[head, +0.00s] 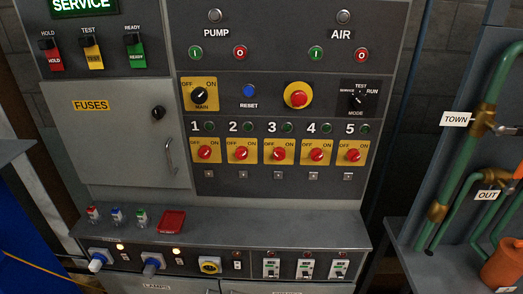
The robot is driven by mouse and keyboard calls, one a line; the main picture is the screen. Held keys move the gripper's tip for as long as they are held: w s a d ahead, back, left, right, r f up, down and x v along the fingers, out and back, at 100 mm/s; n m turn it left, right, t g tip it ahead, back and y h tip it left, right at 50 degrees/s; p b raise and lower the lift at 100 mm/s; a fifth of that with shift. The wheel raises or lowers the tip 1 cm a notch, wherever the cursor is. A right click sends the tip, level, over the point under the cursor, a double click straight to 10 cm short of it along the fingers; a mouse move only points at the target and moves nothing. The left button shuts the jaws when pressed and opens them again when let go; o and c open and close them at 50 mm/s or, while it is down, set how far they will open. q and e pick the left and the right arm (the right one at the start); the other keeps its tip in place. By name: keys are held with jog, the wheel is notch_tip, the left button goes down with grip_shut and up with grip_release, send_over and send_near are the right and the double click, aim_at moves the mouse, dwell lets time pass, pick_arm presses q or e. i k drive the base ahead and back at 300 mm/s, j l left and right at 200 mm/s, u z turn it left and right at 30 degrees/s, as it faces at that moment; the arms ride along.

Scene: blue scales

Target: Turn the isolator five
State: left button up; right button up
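Isolator five (353,155) is a red rotary knob on a yellow plate marked OFF and ON. It is the rightmost in a row of similar red knobs, under the label 5 and a dark green round lamp (365,128). Its pointer is too small for me to tell its setting surely. Isolator four (316,155) is just to its left, and isolator one (204,153) is at the left end. Neither of my grippers shows in the head view, and nothing covers the knob.
Above are the mode switch (358,97), a red stop button (298,96) and the main switch (199,96). A ledge (260,232) juts out below the panel. Green pipes (465,150) with valves stand at right. The space before the knobs is clear.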

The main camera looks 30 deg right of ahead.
aim_at(353, 155)
jog(key=z, duration=1.6)
jog(key=i, duration=0.05)
